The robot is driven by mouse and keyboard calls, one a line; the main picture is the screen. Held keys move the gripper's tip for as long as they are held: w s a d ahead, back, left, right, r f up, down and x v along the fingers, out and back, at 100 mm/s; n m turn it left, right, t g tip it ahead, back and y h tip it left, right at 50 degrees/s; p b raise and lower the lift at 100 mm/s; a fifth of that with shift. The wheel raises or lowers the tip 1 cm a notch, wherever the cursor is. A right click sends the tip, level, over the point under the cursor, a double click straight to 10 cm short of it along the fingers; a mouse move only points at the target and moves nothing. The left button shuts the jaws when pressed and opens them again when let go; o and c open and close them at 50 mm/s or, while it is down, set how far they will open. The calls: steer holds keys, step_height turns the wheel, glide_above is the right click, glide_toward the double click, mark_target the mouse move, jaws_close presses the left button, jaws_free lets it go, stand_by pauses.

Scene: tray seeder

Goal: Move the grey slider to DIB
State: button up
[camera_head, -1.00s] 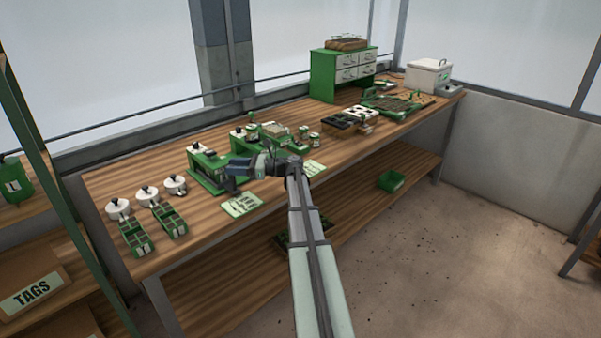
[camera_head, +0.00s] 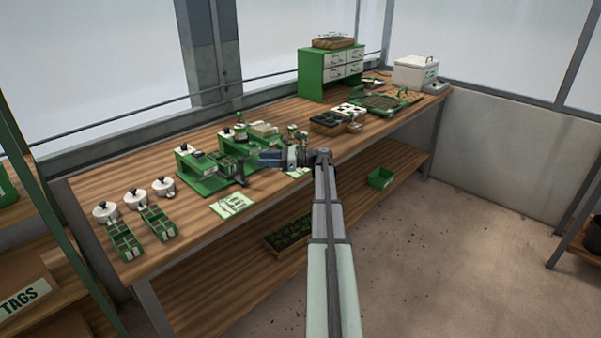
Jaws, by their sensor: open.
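The green seeder (camera_head: 203,185) stands on the wooden bench left of centre, with a black-knobbed part on top. A small dark grey piece (camera_head: 240,179) shows at its right end; I cannot tell whether it is the grey slider. The DIB mark is too small to read. My gripper (camera_head: 262,158) is open and points left, above the bench to the right of this seeder. It partly hides a second green unit (camera_head: 236,145) behind it. I see nothing between the jaws, though they are small in this view.
White knobbed pots (camera_head: 135,199) and green compartment trays (camera_head: 158,223) stand at the left.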

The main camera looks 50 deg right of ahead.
steer(key=s+d+f+n+t+h, duration=0.1)
steer(key=s+d+f+h, duration=0.1)
steer(key=s+d+f, duration=0.4)
steer(key=s+d, duration=0.1)
steer(key=d, duration=0.2)
steer(key=shift+s+n, duration=0.4)
steer(key=shift+d, duration=0.1)
